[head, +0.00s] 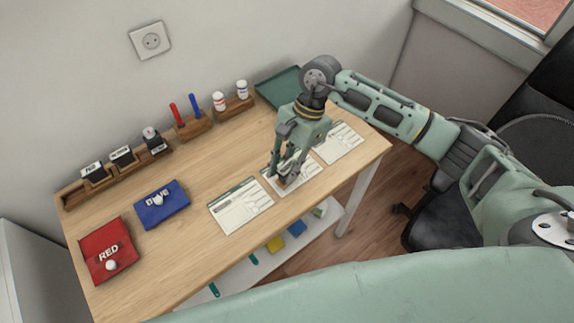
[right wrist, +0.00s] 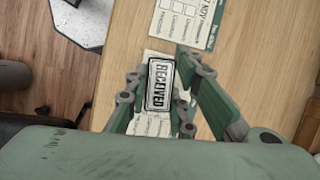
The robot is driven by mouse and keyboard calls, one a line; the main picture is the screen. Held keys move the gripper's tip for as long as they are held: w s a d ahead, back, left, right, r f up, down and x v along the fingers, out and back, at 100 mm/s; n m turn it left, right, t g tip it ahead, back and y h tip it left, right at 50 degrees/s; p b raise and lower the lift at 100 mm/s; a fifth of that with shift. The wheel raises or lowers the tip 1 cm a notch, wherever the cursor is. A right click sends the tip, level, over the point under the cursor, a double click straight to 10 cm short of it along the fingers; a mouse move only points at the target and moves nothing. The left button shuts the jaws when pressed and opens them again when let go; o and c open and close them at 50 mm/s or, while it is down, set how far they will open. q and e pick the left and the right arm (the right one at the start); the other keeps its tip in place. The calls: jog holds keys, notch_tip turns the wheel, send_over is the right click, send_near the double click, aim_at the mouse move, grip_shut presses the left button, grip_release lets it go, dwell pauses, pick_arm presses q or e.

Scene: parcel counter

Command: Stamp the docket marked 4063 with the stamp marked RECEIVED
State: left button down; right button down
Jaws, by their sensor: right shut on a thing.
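My right gripper (head: 282,182) is shut on the stamp marked RECEIVED, whose label (right wrist: 159,86) faces the camera in the right wrist view. In the head view the stamp is mostly hidden by the fingers. The gripper points down over the middle docket (head: 308,177), which it partly covers; I cannot tell whether the stamp touches the paper. Other dockets lie to its left (head: 240,206) and right (head: 341,141). Their numbers are too small to read, so I cannot tell which is 4063. My left gripper is not in view.
A red pad (head: 106,237) and a blue pad (head: 155,212) lie at the left. A wooden rack (head: 75,200) holds other stamps (head: 121,155). Pens, bottles and a green tray (head: 277,87) stand along the back. A shelf (head: 262,254) lies below the table.

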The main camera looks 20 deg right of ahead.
dwell(0.5)
jog(key=shift+s+f+b, duration=0.1)
jog(key=shift+f+b, duration=0.25)
jog(key=shift+b, duration=0.1)
dwell(0.5)
jog(key=shift+r+p, duration=0.35)
jog(key=shift+r, duration=0.55)
jog(key=shift+r+p, duration=0.6)
jog(key=shift+r, duration=1.55)
